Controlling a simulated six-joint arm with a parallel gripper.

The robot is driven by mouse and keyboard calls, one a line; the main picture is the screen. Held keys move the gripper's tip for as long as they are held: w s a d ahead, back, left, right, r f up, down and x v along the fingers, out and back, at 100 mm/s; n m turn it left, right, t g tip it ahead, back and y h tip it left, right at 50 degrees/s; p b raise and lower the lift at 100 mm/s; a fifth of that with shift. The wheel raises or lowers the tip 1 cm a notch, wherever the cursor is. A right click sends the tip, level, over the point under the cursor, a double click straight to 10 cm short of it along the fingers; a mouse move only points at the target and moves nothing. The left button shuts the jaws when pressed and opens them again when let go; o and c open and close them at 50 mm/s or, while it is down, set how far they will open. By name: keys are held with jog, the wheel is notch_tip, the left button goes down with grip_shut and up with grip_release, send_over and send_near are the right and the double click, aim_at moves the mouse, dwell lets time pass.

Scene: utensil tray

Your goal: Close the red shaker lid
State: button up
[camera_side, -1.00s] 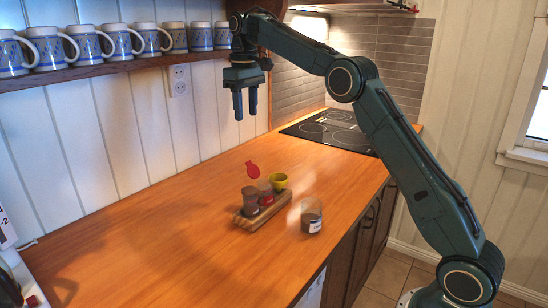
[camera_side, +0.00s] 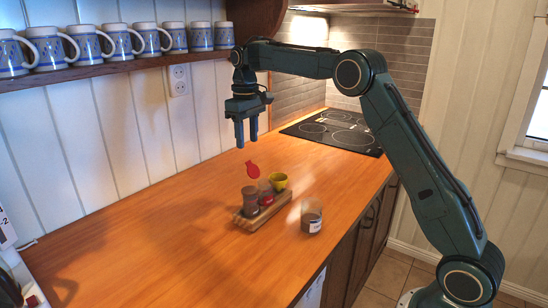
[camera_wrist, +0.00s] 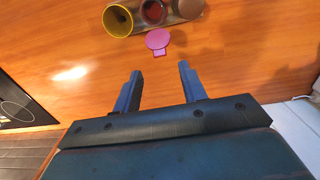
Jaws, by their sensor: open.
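The red shaker (camera_side: 266,196) stands in a small wooden tray (camera_side: 248,222) on the counter, between a brown-grey shaker (camera_side: 250,201) and a yellow cup (camera_side: 278,182). Its red lid (camera_side: 252,170) stands up, open, on the wall side. In the wrist view the lid (camera_wrist: 158,41) looks pink and sticks out from the shaker's round mouth (camera_wrist: 153,11), ahead of my fingers. My gripper (camera_side: 246,143) is open and empty, pointing down, above and behind the tray towards the wall. It also shows in the wrist view (camera_wrist: 160,75).
A clear jar (camera_side: 311,216) with dark contents and a white label stands right of the tray. A black cooktop (camera_side: 335,130) lies at the back. Mugs line a wall shelf (camera_side: 110,69) at upper left. The counter left of the tray is clear.

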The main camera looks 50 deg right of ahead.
aim_at(252, 170)
jog(key=shift+f, duration=3.05)
grip_shut()
